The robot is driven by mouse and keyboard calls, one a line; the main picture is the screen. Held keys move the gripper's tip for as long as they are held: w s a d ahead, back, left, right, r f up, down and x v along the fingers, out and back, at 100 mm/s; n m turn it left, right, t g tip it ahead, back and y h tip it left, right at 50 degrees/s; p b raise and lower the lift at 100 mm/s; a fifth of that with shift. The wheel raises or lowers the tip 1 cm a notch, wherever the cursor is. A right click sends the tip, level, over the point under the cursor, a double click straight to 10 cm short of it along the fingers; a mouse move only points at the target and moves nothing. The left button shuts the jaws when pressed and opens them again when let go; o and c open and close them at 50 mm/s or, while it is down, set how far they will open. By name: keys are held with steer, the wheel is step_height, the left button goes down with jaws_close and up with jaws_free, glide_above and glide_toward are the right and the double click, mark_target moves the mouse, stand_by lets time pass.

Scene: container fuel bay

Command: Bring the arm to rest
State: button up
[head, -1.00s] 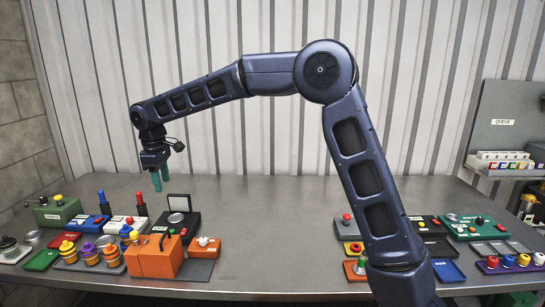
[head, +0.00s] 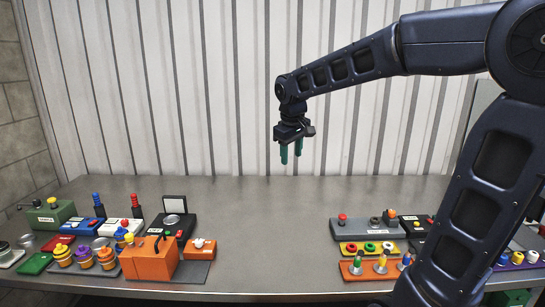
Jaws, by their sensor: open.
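My gripper (head: 291,151) hangs in the air above the back middle of the grey workbench (head: 270,235), its two green fingers pointing down. The fingers are apart with nothing between them. My dark blue arm reaches in from the right and bends at an elbow near the top right of the head view. The gripper touches nothing, and bare bench lies below it. My lower arm link hides part of the right side of the bench.
On the left stand an orange box (head: 149,260), a green box (head: 50,214), several colored knobs and a black device with a raised lid (head: 174,204). On the right are a grey panel (head: 365,230), a yellow strip (head: 368,249) and an orange strip (head: 374,271). The bench middle is clear.

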steer(key=s+d+f+m, duration=0.3)
steer(key=s+d, duration=0.4)
steer(key=d, duration=0.4)
steer(key=s+d+f+m+t, duration=0.1)
steer(key=s+d+f+m, duration=0.2)
steer(key=s+d+m, duration=0.2)
steer(key=shift+s+d+f+t, duration=0.35)
steer(key=shift+s+d, duration=1.45)
steer(key=shift+d, duration=1.25)
